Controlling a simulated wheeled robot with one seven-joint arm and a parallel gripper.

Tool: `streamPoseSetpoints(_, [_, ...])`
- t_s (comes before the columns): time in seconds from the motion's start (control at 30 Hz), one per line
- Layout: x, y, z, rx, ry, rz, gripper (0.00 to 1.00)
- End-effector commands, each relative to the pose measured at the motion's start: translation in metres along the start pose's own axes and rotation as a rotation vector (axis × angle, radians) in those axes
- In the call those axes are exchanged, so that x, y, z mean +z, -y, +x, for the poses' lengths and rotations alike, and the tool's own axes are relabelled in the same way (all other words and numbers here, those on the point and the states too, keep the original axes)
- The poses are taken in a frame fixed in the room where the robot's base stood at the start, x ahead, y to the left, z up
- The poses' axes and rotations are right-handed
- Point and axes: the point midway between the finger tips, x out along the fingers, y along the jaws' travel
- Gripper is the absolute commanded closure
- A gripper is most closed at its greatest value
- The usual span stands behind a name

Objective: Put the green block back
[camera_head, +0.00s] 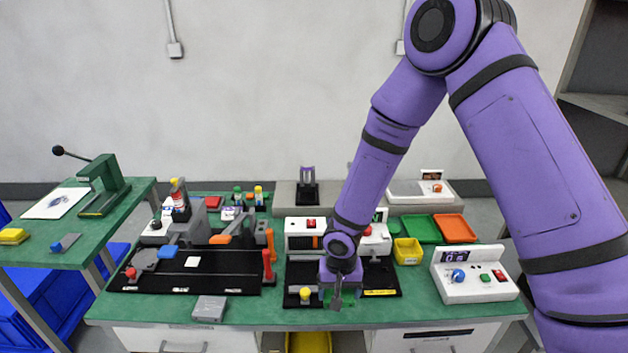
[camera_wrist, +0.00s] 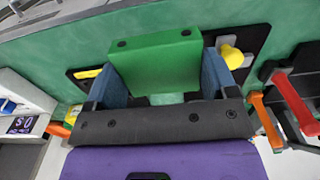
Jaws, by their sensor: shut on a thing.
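The green block (camera_wrist: 155,58) sits between the two blue-grey fingers of my gripper (camera_wrist: 162,74) in the wrist view. My gripper is shut on it. In the head view my gripper (camera_head: 338,292) points down near the front edge of the table, over the front of a black board (camera_head: 382,277). There the block shows only as a small green patch, mostly hidden by the gripper. I cannot tell whether the block touches the board.
A yellow knob (camera_head: 305,293) stands close left of my gripper. A red-handled lever (camera_head: 267,265) is further left. A yellow bin (camera_head: 408,251) and a white control box (camera_head: 473,275) are to the right. A grey block (camera_head: 209,308) lies at the front left.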

Motion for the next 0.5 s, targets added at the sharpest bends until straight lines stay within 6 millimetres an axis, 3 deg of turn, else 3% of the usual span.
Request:
streamPoseSetpoints(0.17, [-0.018, -0.021, -0.002, 0.001, -0.003, 0.004, 0.45])
streamPoseSetpoints(0.5, [-0.08, -0.119, -0.014, 0.004, -0.005, -0.002, 0.45])
